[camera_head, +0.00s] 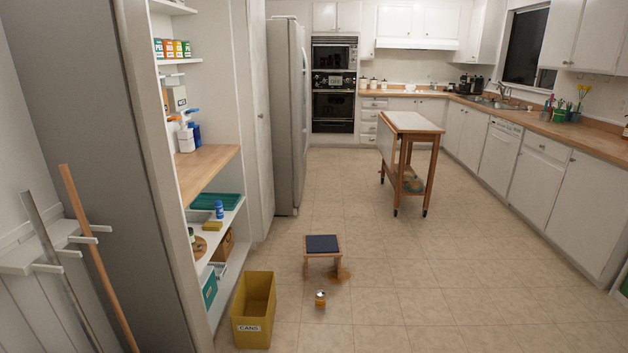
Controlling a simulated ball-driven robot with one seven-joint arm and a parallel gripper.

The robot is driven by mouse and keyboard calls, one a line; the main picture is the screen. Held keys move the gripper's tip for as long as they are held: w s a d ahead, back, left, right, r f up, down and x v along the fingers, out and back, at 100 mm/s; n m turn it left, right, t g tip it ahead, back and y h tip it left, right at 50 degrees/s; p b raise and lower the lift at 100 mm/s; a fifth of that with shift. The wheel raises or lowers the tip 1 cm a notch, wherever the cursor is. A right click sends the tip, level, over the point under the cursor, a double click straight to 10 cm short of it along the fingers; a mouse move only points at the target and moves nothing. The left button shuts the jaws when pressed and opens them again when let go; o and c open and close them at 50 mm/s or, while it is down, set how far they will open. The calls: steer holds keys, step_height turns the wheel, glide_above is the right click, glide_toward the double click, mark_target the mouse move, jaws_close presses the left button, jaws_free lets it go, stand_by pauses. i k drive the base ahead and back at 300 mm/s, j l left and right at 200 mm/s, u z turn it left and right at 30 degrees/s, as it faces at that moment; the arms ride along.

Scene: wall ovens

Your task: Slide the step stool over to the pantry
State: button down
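The pantry (208,158) is the tall open shelf unit on the left, with a wooden counter and stocked shelves. The stool stands to the right of the pantry, with open floor between them. My gripper is not in view.
A small can (320,299) stands on the floor in front of the stool. A yellow bin labelled CANS (254,310) stands by the pantry's front. A wheeled cart (411,122) stands farther back. Floor to the right is clear.

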mark_target(315, 246)
steer(key=i, duration=3.75)
steer(key=i+u, duration=0.2)
steer(key=i, duration=0.2)
steer(key=i+l+u, duration=0.2)
steer(key=i, duration=0.2)
steer(key=i+l+u, duration=0.2)
steer(key=i, duration=0.25)
